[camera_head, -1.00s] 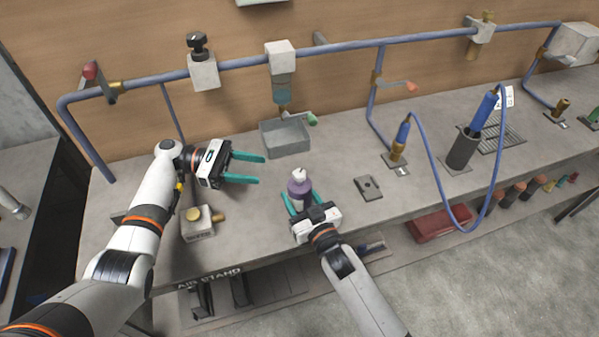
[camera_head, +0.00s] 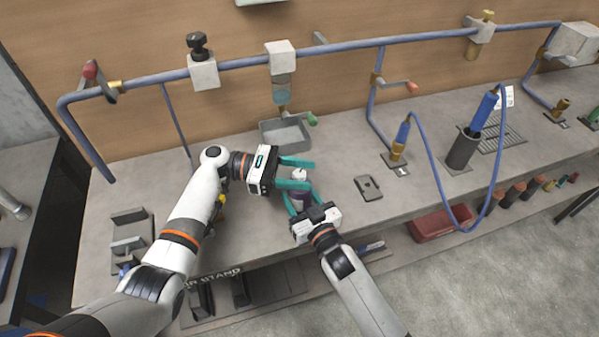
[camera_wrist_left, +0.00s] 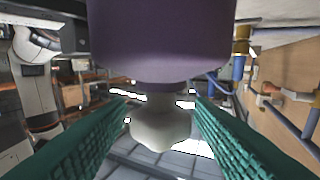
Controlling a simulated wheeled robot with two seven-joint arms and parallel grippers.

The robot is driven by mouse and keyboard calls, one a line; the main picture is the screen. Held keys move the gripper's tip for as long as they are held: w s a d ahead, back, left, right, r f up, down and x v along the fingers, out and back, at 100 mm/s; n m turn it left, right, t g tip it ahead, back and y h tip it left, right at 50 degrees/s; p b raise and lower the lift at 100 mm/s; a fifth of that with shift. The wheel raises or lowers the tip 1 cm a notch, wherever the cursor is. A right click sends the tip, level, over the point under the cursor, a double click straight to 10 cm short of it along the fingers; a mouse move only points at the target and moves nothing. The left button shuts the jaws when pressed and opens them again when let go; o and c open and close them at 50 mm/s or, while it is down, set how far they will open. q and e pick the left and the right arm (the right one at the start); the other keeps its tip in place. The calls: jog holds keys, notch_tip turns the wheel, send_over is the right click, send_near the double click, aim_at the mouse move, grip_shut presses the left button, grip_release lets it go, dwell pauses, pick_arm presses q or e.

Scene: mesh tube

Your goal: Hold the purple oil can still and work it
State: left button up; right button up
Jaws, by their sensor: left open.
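The purple oil can (camera_head: 301,197) stands upright near the bench's front edge, its white top (camera_head: 299,174) showing between my left gripper's fingers. My right gripper (camera_head: 302,205) is shut on the can's lower body from the front, a teal finger on each side. My left gripper (camera_head: 309,174) comes in from the left, open, its fingers on either side of the white top. In the left wrist view the can's purple body (camera_wrist_left: 160,40) fills the upper middle, and its white top (camera_wrist_left: 160,130) hangs between the teal fingers with gaps on both sides.
A grey tray (camera_head: 285,133) sits behind the can under a wall-pipe unit. A flat dark plate (camera_head: 368,187) lies to the right. A blue air tool (camera_head: 484,110) with a looping hose stands in a dark holder farther right. A grey bracket (camera_head: 130,240) is at front left.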

pick_arm(q)
jog(key=c, duration=1)
jog(key=shift+s+f+n+t, duration=0.1)
jog(key=shift+n+t, duration=0.2)
jog(key=shift+t, duration=0.4)
jog(key=n+t, duration=0.2)
jog(key=t, duration=0.1)
jog(key=n+t, duration=0.2)
jog(key=t, duration=0.2)
jog(key=shift+n+y, duration=0.3)
jog(key=n+t+y, duration=0.2)
jog(key=t, duration=0.1)
jog(key=n+t+y, duration=0.2)
jog(key=n+t, duration=0.1)
jog(key=t, duration=0.1)
jog(key=shift+n, duration=0.3)
jog(key=shift+t+y, duration=0.3)
jog(key=shift+t, duration=0.1)
jog(key=o, duration=1)
